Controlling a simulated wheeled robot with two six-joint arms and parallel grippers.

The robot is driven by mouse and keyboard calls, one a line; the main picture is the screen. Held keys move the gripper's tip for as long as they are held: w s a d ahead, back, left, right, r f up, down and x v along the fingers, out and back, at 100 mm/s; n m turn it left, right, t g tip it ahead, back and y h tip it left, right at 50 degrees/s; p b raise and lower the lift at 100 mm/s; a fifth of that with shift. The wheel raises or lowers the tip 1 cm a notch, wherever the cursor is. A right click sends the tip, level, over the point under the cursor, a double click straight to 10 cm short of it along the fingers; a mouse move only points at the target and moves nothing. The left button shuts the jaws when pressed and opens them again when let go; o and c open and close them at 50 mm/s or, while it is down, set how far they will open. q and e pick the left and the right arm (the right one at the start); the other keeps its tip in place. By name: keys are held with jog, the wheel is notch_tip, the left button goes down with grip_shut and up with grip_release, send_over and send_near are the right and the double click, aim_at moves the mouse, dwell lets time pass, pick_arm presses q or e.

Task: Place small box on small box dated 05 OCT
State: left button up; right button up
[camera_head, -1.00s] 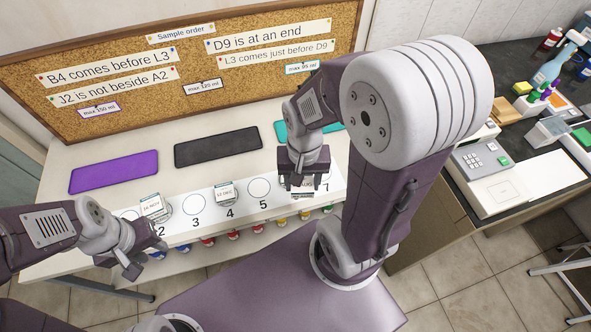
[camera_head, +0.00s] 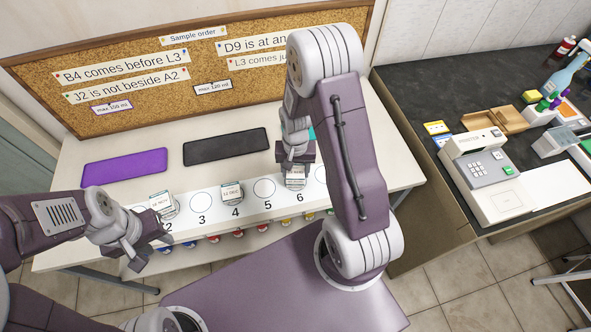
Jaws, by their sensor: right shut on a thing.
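Small boxes with pale labels stand on the white numbered strip (camera_head: 182,229). One box (camera_head: 162,203) is by number 2 and another box (camera_head: 232,193) is by number 4. My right gripper (camera_head: 295,163) is above number 6, shut on a small box (camera_head: 294,180) whose labelled face shows below the fingers. I cannot tell whether this box touches anything beneath it. The labels are too small to read surely, so I cannot tell which box is dated 05 OCT. My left gripper (camera_head: 138,255) hangs in front of the strip near number 2, apart from the boxes.
Purple (camera_head: 125,167) and black (camera_head: 225,146) mats lie behind the strip; a teal one is mostly hidden by my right arm. A corkboard (camera_head: 150,65) stands behind. A dark counter with a printer (camera_head: 490,175) is at right. Circles 3 and 5 are empty.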

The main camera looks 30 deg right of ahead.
aim_at(295, 171)
jog(key=shift+f, duration=0.2)
jog(key=o, duration=1.4)
jog(key=shift+c, duration=0.2)
jog(key=shift+r, duration=0.15)
notch_tip(295, 171, up, 12)
jog(key=s+a+n+t, duration=0.1)
jog(key=s+a+n, duration=0.4)
jog(key=s, duration=0.3)
jog(key=shift+s+r+p, duration=0.15)
jog(key=shift+r+p, duration=0.15)
jog(key=shift+p, duration=0.1)
